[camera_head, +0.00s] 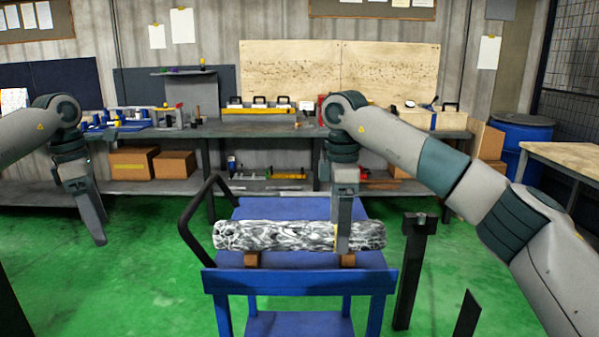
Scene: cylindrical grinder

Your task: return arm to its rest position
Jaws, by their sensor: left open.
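My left gripper (98,238) hangs pointing down at the left, over the green floor, well apart from the cart. It is open, with nothing seen in it. My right gripper (343,240) points down at the right part of a black-and-white patterned cylinder (280,235). Its fingers overlap the cylinder in the view; I cannot tell whether they are shut on it. The cylinder lies level on two brown blocks (252,259) on the blue cart (300,283). Part of the cylinder is hidden behind the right gripper.
The cart's black handle (189,222) rises at its left. A dark post (411,275) stands right of the cart. A long workbench (265,127) with tools and boxes runs along the back wall. A wooden-topped table (570,157) stands right. Green floor is free at left.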

